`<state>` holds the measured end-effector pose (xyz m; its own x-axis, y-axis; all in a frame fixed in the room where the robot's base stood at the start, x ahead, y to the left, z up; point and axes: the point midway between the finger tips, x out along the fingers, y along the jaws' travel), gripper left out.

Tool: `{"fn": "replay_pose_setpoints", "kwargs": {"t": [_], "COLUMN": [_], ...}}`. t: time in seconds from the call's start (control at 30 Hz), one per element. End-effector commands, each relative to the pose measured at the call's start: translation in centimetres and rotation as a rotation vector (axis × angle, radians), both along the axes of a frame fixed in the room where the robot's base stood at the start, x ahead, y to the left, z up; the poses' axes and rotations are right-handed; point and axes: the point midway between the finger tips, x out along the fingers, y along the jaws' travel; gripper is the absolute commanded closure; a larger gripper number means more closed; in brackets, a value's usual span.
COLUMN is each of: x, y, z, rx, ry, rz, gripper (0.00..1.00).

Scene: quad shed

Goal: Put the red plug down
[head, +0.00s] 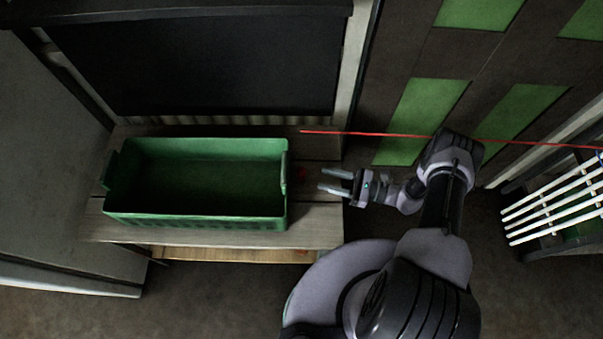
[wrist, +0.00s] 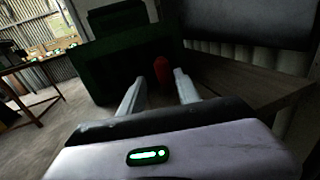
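The red plug (wrist: 162,70) stands upright in the wrist view, just beyond the gap between my fingertips. In the head view it is a small, dark red patch (head: 301,173) on the bench top, right beside the green crate's right end. My gripper (head: 322,181) is over the right end of the bench, its fingers pointing left towards the plug. Its two fingers (wrist: 158,82) are spread apart, with nothing between them. The plug looks clear of both fingers.
The green crate (head: 283,210) looks empty and takes up most of the wooden bench (head: 318,228). A thin red line (head: 380,134) crosses behind my arm. A white slatted rack (head: 553,205) stands far right. A dark panel (head: 200,65) is behind the bench.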

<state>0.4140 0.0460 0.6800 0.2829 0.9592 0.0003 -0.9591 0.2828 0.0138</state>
Motion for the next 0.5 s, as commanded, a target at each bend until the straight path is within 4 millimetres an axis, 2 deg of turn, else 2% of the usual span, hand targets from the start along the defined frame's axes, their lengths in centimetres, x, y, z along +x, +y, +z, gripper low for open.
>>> {"fn": "replay_pose_setpoints", "kwargs": {"t": [0.03, 0.1, 0.27, 0.4, 0.5], "x": [0.3, 0.7, 1.3, 2.3, 2.7], "y": [1.3, 2.5, 4.4, 7.1, 8.3], "z": [-0.1, -0.1, -0.2, -0.3, -0.2], "rx": [0.000, 0.000, -0.001, -0.001, -0.001], "ry": [0.001, 0.001, 0.000, 0.000, 0.000], "rz": [0.005, 0.003, 0.004, 0.005, 0.004], "gripper": [0.61, 0.61, 0.61, 0.61, 0.61]}}
